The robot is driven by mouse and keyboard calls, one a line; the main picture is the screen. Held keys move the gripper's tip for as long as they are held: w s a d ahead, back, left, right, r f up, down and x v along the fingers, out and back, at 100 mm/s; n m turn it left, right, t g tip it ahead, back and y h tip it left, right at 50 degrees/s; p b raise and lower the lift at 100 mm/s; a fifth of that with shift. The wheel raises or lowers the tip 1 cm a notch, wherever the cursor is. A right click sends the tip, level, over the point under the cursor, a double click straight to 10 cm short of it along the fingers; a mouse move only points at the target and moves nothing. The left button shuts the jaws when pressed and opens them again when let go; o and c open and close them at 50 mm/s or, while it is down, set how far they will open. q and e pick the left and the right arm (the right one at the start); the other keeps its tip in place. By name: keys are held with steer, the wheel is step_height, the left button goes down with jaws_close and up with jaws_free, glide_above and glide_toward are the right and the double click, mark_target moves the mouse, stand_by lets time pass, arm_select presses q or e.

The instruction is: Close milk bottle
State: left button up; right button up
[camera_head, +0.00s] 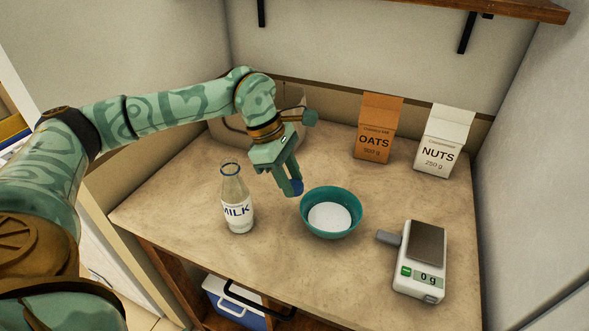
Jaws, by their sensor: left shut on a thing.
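The milk bottle (237,200) stands upright on the counter, left of centre, with a "MILK" label. The gripper is close to the back left rim of the teal bowl (308,223). My right gripper is not in view.
The bowl holds something white. A kitchen scale (420,266) reading "0 g" stands at the right. An oats box (374,145) and a nuts box (437,155) stand at the back. A pale rounded thing (226,129) is partly behind my arm. The counter front is clear.

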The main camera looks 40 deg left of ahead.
arm_select(q)
steer(key=s, duration=0.1)
steer(key=s+d+r, duration=0.1)
steer(key=s, duration=0.1)
steer(key=s+d+r, duration=0.1)
steer(key=shift+s+r+p, duration=0.1)
steer(key=shift+s+p, duration=0.25)
steer(key=shift+s, duration=0.05)
